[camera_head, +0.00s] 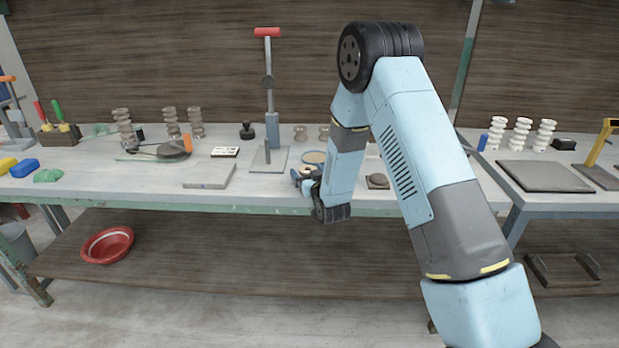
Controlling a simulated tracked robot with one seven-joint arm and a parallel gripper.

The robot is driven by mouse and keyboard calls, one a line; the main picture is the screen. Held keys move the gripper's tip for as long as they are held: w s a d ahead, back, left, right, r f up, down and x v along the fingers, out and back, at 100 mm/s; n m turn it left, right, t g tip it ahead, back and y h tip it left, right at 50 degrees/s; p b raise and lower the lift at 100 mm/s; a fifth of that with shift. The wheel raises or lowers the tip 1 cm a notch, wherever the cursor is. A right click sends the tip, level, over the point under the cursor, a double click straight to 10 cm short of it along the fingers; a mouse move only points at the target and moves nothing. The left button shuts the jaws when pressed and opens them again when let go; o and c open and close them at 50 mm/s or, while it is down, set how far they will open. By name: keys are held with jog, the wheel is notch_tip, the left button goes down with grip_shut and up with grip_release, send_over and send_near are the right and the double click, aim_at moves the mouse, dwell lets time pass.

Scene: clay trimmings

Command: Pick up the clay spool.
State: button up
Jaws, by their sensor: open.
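My gripper (304,178) is at the front edge of the workbench (110,187), low over its top, with its fingers toward the left. It is open; a small tan patch shows at the fingers, too small to tell what it is. Two short spool-shaped clay pieces stand behind it at the back of the bench, a left one (300,132) and a right one (323,132), apart from the gripper. My arm may hide more of the bench to the right.
Grey-brown ribbed stacks (122,126) stand at the back left. A tall red-handled press (270,85) rises behind the gripper. A flat grey block (209,175) lies left of it. A second table (510,175) holds white ribbed stacks (520,133). A red bowl (107,245) sits below.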

jog(key=shift+c, duration=0.4)
jog(key=c, duration=1.1)
jog(key=shift+r, duration=0.1)
